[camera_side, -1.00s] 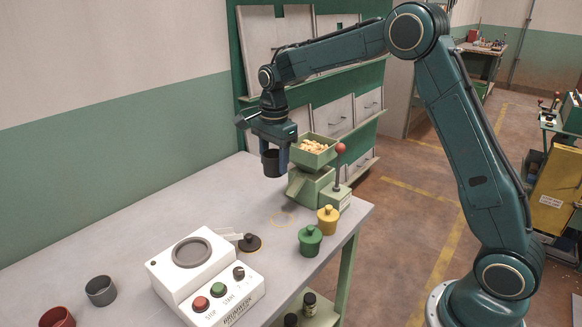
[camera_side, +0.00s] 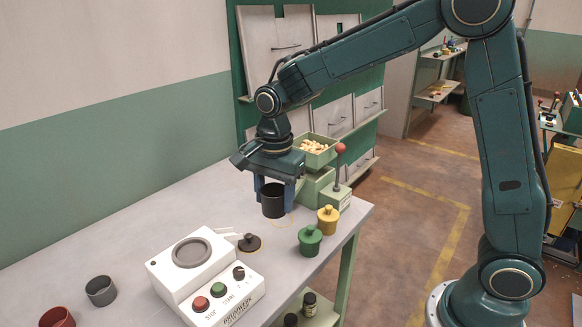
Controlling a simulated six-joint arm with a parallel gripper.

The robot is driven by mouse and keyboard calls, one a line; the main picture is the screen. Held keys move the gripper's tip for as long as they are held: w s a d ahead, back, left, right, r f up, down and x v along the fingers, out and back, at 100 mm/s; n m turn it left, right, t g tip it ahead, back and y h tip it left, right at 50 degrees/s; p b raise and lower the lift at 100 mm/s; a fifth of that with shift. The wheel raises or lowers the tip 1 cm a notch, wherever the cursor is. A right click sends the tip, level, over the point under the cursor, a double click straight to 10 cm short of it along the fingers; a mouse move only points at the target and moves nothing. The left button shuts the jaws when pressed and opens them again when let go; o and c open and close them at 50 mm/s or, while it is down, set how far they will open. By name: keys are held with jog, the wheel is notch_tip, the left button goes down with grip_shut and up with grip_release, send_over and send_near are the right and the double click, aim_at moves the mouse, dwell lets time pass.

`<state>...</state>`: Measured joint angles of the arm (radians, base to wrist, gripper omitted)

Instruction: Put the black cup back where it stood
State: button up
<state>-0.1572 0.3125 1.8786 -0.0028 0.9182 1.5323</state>
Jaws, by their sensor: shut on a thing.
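My gripper (camera_side: 274,194) points down over the table and is shut on the black cup (camera_side: 273,203). The cup is upright, just above or on the tabletop; I cannot tell whether it touches. A thin yellowish ring mark (camera_side: 281,226) on the table shows partly, just in front of and below the cup. The upper sides of the cup are partly covered by the fingers.
A green hopper (camera_side: 316,152) with nuts and a red-knobbed lever (camera_side: 340,160) stands close behind right. A white control box (camera_side: 205,280), grey cup (camera_side: 101,291) and red cup (camera_side: 57,317) are left.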

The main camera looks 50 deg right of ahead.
notch_tip(320, 180, down, 16)
jog(key=shift+r, duration=0.1)
dwell(0.4)
jog(key=shift+f, duration=1.9)
jog(key=shift+f, duration=0.15)
jog(key=o, duration=1.1)
jog(key=shift+o, duration=0.2)
notch_tip(320, 180, up, 12)
jog(key=shift+s, duration=0.15)
